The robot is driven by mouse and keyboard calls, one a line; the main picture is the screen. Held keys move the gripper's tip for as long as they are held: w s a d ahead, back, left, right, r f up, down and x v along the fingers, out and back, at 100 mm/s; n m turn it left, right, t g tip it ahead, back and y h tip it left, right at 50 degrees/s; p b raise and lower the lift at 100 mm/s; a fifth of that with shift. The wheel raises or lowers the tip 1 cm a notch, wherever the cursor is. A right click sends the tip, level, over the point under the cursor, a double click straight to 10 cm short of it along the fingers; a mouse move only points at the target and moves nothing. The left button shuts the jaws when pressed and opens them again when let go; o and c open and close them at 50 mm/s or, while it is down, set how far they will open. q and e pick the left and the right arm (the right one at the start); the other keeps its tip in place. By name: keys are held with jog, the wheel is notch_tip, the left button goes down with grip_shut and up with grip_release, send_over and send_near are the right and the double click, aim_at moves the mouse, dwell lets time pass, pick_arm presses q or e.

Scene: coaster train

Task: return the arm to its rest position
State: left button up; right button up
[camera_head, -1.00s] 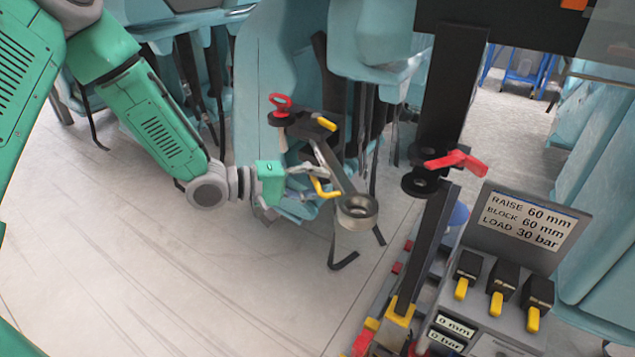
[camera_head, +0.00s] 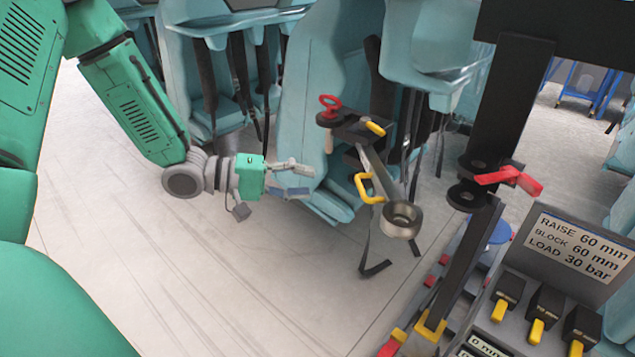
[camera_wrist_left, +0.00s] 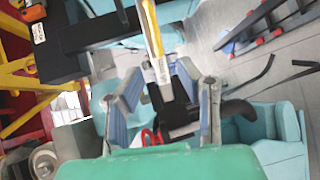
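My left arm is green and grey and comes in from the left in the head view. Its left gripper (camera_head: 305,181) is open and empty, its fingers spread and pointing right. My right gripper is in neither view.
Light-blue coaster seats (camera_head: 310,90) stand behind the gripper. A black post with a red handle (camera_head: 510,179) rises at right. A grey control panel (camera_head: 575,250) with yellow-tipped switches is at the lower right. The pale floor (camera_head: 200,290) below the arm is clear.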

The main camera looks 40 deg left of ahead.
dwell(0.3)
pick_arm(q)
jog(key=s+d+f+m+g+y+b, duration=0.2)
jog(key=s+d+f+y, duration=0.1)
jog(key=f, duration=0.7)
jog(key=s+d+f+m+g+y+b, duration=0.2)
jog(key=s+d+f+y, duration=0.1)
jog(key=f, duration=0.8)
jog(key=s+f+m+g+y+b, duration=0.1)
jog(key=s+f+m+g+y, duration=0.1)
jog(key=s+f, duration=0.4)
jog(key=s+d+f+m+g+y, duration=0.1)
jog(key=s+f, duration=0.5)
jog(key=s, duration=0.6)
jog(key=m+g+y, duration=0.1)
jog(key=m+g, duration=0.1)
jog(key=g, duration=0.1)
jog(key=shift+s+m+g+y+b, duration=0.3)
jog(key=shift+s+m+y+b, duration=0.05)
jog(key=shift+m+y+b, duration=0.05)
jog(key=shift+d, duration=0.1)
jog(key=shift+w+d, duration=0.15)
